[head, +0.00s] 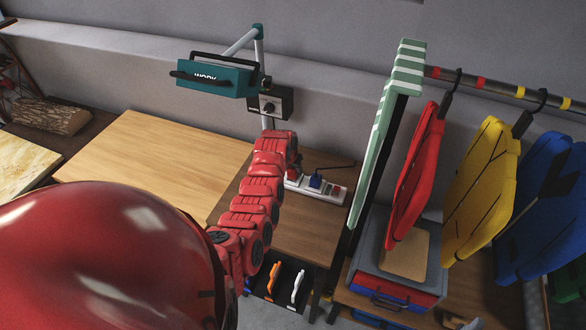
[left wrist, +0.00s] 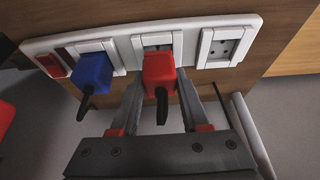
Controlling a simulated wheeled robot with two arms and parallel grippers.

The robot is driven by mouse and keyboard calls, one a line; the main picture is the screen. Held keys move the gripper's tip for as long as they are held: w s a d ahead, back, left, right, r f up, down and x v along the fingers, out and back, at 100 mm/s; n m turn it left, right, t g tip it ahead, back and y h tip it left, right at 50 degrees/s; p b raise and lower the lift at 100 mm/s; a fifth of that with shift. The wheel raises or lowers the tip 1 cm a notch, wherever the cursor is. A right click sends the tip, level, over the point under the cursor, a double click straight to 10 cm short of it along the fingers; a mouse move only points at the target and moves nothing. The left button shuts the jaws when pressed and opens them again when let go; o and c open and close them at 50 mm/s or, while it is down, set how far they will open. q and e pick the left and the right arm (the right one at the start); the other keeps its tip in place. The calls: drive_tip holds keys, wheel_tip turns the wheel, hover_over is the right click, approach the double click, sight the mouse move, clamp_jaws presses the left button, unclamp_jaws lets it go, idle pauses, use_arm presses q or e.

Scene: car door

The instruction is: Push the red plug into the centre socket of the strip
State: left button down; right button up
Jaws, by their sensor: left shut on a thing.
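The white socket strip (left wrist: 185,40) has several positions in a row, and it also shows in the head view (head: 336,196). The red plug (left wrist: 158,68) with its black cord is at the centre socket (left wrist: 158,41), overlapping the socket's lower part. I cannot tell how deep it sits. My left gripper (left wrist: 161,88) is shut on the red plug, with one finger on each side. My right gripper is not in view.
A blue plug (left wrist: 95,72) sits in the socket beside the red plug, near a red switch (left wrist: 53,64). The other end socket (left wrist: 227,47) is empty. A teal work lamp (head: 216,80) stands behind. Red (head: 415,180) and yellow (head: 482,185) panels hang at right.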

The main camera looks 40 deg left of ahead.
use_arm(q)
drive_tip(key=shift+b, duration=0.75)
idle(1.9)
drive_tip(key=shift+f+b, duration=0.45)
drive_tip(key=shift+f, duration=0.05)
drive_tip(key=shift+c, duration=1.5)
unclamp_jaws()
